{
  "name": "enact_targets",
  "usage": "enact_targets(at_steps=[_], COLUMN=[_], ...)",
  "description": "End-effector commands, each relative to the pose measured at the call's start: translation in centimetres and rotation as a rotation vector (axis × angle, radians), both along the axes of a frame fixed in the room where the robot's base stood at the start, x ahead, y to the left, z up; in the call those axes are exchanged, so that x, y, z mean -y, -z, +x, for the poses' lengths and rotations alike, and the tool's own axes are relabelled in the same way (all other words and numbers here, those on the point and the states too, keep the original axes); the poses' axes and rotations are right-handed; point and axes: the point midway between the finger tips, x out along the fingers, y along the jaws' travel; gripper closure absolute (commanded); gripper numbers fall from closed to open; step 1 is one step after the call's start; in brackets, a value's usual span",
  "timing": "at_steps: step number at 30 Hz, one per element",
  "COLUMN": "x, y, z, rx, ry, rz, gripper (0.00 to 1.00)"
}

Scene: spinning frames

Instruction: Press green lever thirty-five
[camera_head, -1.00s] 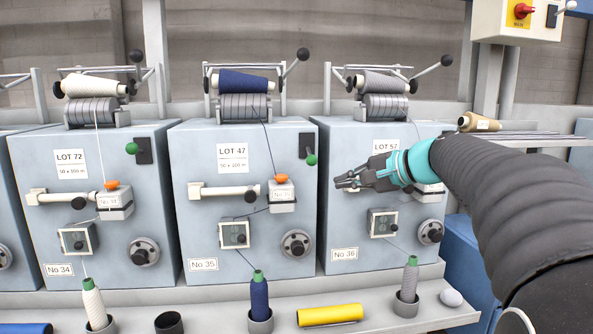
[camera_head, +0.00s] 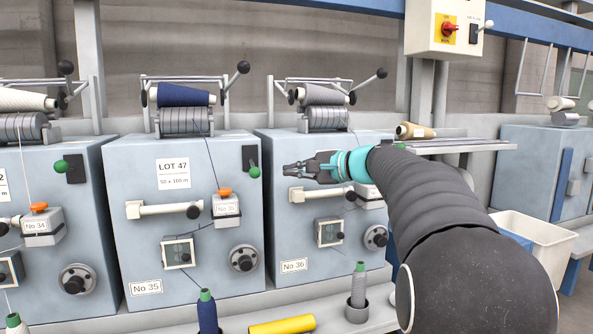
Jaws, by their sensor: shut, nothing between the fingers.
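The green lever (camera_head: 255,172) of unit No 35 is a small green knob on a black plate at the upper right of that unit's front. The No 35 label (camera_head: 146,287) is at the unit's lower left. My gripper (camera_head: 287,170) is shut and empty. In the picture its tips lie a little right of the green lever, in front of unit No 36 (camera_head: 285,228). The two look apart; the depth between them is hard to tell.
Unit No 34's green lever (camera_head: 61,167) is at the left. An orange knob (camera_head: 224,192) and a white bar (camera_head: 160,209) stick out from No 35. A white bin (camera_head: 537,240) is at the right.

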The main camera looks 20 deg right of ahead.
Motion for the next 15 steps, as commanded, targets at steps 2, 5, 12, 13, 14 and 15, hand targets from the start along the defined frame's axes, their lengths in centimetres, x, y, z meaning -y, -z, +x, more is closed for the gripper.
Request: enact_targets(at_steps=[2, 5, 12, 13, 14, 15], x=[-1.1, -2.1, -4.4, -4.5, -4.7, -5.0], y=[0.3, 0.6, 1.2, 1.0, 0.9, 0.8], z=[1.2, 2.6, 5.2, 4.6, 4.2, 3.8], rx=[-0.001, -0.001, 0.0, 0.002, 0.002, 0.002], ry=[-0.004, -0.003, -0.002, 0.0, 0.0, 0.0], rz=[0.0, 0.001, 0.0, -0.001, -0.001, -0.001], gripper=[1.0, 1.0, 1.0, 1.0, 1.0, 1.0])
